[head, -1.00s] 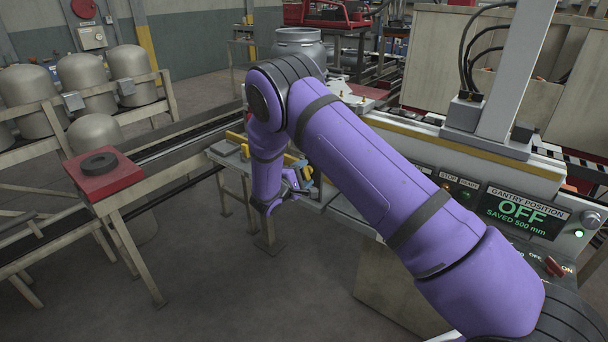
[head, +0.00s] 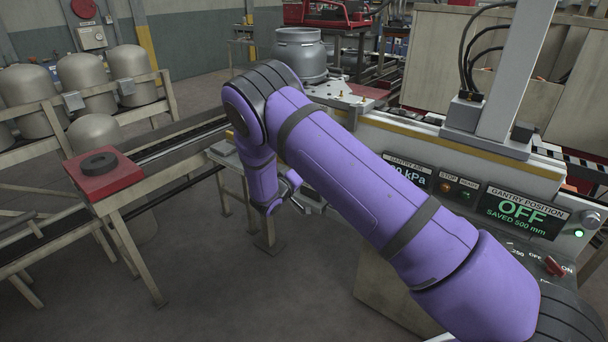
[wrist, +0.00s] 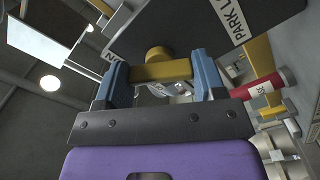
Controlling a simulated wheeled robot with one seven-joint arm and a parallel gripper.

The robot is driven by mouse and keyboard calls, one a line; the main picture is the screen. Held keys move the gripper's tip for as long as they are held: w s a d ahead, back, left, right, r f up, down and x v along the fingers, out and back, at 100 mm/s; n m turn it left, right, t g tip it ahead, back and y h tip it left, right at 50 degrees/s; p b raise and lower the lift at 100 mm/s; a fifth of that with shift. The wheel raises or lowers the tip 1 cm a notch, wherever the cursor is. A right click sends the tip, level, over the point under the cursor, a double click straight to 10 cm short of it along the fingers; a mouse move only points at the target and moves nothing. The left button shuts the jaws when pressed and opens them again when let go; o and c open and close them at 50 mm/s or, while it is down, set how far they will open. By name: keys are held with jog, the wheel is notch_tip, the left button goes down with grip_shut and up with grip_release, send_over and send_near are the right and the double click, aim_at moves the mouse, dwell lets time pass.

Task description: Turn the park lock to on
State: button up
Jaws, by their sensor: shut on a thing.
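The park lock's yellow handle (wrist: 162,71) shows in the wrist view as a crosswise bar with a round knob-like hub, under a dark panel. A label starting "PARK L" (wrist: 238,18) is on the panel to the right. A partly cut label by the left finger seems to read "ON". My gripper (wrist: 160,80) has its two blue fingers on either side of the yellow bar and is shut on it. In the head view, my purple arm hides the handle and most of my gripper.
A red-and-white cylinder (wrist: 258,88) and yellow parts stand right of the fingers in the wrist view. In the head view, a gantry display (head: 522,212) reads OFF. A red stand (head: 103,172) with a black ring is at left, with open floor between.

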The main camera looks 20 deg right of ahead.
jog(key=shift+f+m, duration=0.1)
jog(key=shift+m, duration=1)
jog(key=o, duration=1.3)
jog(key=shift+a, duration=0.1)
jog(key=v, duration=1)
jog(key=shift+s+a, duration=0.25)
